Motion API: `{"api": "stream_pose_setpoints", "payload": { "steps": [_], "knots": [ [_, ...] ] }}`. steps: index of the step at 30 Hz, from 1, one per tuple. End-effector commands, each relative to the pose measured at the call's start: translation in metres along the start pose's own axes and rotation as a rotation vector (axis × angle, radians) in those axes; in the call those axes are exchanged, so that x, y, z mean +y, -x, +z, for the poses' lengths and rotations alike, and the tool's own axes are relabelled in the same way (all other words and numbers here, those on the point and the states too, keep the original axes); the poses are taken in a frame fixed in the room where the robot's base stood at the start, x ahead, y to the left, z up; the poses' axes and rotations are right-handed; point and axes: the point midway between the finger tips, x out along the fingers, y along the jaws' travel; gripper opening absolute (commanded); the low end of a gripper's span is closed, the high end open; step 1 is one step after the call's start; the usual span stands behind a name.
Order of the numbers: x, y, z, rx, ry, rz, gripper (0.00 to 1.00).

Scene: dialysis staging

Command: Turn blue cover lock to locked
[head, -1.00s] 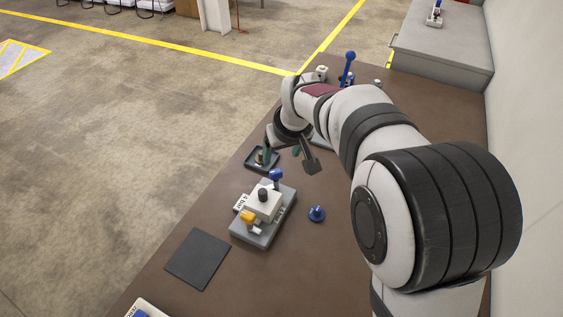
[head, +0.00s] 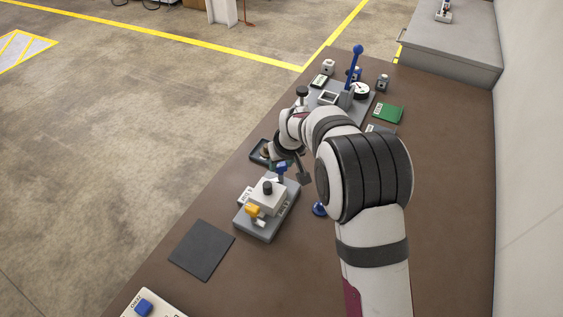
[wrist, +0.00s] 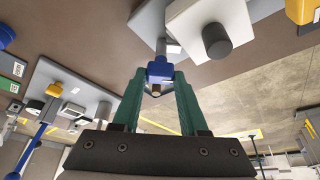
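The blue cover lock (head: 281,170) is a blue knob at the far end of the grey fixture (head: 268,230) with a white block on top. My gripper (head: 284,163) is at this lock, at the fixture's far end. In the wrist view, the blue lock (wrist: 160,69) on its metal stem appears between the tips of my two green fingers (wrist: 160,78). The fingers look apart, with background showing between them; firm contact on both sides cannot be made out. Lettering on the fixture is too small to read.
A black knob (head: 267,187) and a yellow knob (head: 252,210) are on the same fixture. A loose blue piece (head: 319,209) stands to its right, partly behind my arm. A dark mat (head: 202,250) lies in front. A blue-handled lever (head: 355,65) stands farther back.

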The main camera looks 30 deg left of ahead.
Motion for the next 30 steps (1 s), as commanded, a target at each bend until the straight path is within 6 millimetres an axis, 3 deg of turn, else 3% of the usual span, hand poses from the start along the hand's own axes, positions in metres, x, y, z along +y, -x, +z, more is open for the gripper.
{"api": "stream_pose_setpoints", "payload": {
  "steps": [1, 6, 17, 30],
  "knots": [
    [0.0002, 0.0001, 0.0, 0.0, 0.0, 0.0, 0.31],
    [0.0004, 0.0002, -0.0001, 0.0, 0.0, 0.001, 0.01],
    [0.001, 0.0003, -0.0001, 0.0, 0.037, -0.015, 0.0],
    [0.0032, -0.0001, -0.0008, 0.001, 0.333, -0.139, 0.0]
  ]
}}
